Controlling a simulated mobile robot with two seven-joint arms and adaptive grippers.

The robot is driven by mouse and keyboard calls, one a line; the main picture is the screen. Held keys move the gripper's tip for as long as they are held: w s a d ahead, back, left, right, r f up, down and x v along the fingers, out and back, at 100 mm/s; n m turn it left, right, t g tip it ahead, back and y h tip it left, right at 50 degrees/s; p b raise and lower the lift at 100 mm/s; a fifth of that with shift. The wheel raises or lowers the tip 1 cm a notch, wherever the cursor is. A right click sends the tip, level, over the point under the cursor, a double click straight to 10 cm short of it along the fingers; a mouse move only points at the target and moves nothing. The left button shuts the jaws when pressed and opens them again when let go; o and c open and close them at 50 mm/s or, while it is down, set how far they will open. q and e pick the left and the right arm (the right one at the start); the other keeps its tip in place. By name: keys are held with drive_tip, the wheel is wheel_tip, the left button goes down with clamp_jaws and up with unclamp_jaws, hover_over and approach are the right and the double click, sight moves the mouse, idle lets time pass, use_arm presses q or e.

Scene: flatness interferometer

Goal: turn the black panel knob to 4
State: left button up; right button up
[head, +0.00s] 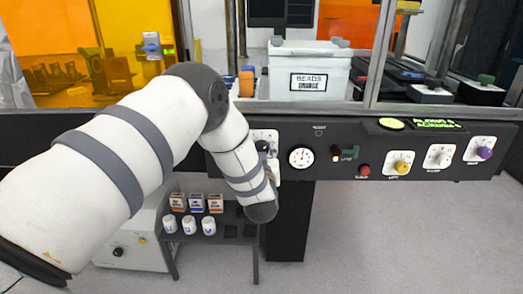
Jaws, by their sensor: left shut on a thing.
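The black panel knob (262,145) sits on a white plate (266,134) at the left part of the dark control panel (340,170). My left arm comes in from the left and bends in front of the panel. My left gripper (267,156) is at the knob and shut on it, largely hidden behind my wrist. The knob's scale marks are too small and covered to read, so its setting cannot be told. My right gripper is not in view.
Right of the knob are a round dial gauge (301,157), a red button (364,170), and yellow (402,167), white (440,159) and purple (485,153) knobs. A white BEADS box (309,58) stands behind the panel. A low grey table (228,240) with small boxes and jars stands below.

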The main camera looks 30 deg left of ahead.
use_arm(q)
drive_tip(key=o, duration=1.2)
drive_tip(key=shift+c, duration=0.2)
drive_tip(key=v, duration=1.2)
